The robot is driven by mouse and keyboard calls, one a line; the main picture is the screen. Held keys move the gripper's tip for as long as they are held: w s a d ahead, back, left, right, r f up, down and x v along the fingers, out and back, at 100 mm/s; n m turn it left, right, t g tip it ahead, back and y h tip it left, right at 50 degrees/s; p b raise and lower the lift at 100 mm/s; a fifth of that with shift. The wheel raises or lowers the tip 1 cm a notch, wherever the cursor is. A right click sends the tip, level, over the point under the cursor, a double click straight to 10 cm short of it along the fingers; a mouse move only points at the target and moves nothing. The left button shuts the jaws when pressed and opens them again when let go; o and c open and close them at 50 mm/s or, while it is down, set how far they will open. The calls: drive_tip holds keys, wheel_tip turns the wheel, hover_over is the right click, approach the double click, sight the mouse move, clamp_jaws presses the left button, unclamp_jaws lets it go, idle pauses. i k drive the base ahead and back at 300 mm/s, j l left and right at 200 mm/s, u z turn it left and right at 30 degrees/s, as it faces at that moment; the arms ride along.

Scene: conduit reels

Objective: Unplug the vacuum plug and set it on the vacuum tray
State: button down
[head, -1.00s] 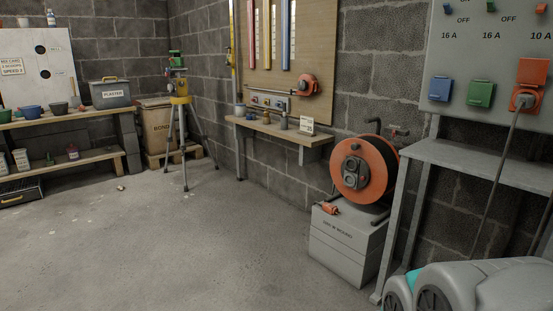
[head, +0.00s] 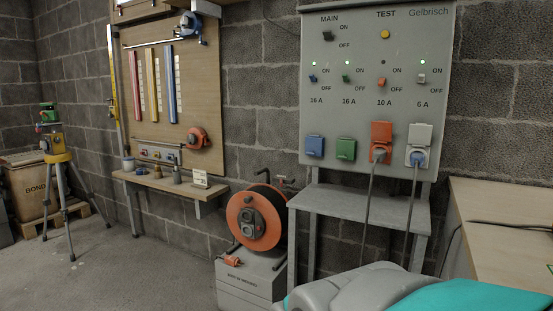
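A grey wall panel (head: 460,110) carries a row of flap sockets. An orange plug (head: 380,154) sits in the open orange 10 A socket, with a grey cable hanging down. A grey plug with some blue (head: 418,159) sits in the open white 6 A socket, also with a cable hanging down. I cannot read any label that tells which one is the vacuum plug. No tray marked for the vacuum can be made out. My gripper is not recognisable in the head view.
A grey metal table (head: 330,199) stands under the panel, its top bare where seen. An orange cable reel (head: 257,217) stands on a grey box (head: 250,283) to its left. A wooden bench (head: 510,222) stands at right.

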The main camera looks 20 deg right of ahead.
sight(379, 154)
drive_tip(key=i+j, duration=0.15)
drive_tip(key=i, duration=0.15)
drive_tip(key=i+j, duration=0.2)
drive_tip(key=i+z, duration=0.15)
drive_tip(key=z, duration=2.55)
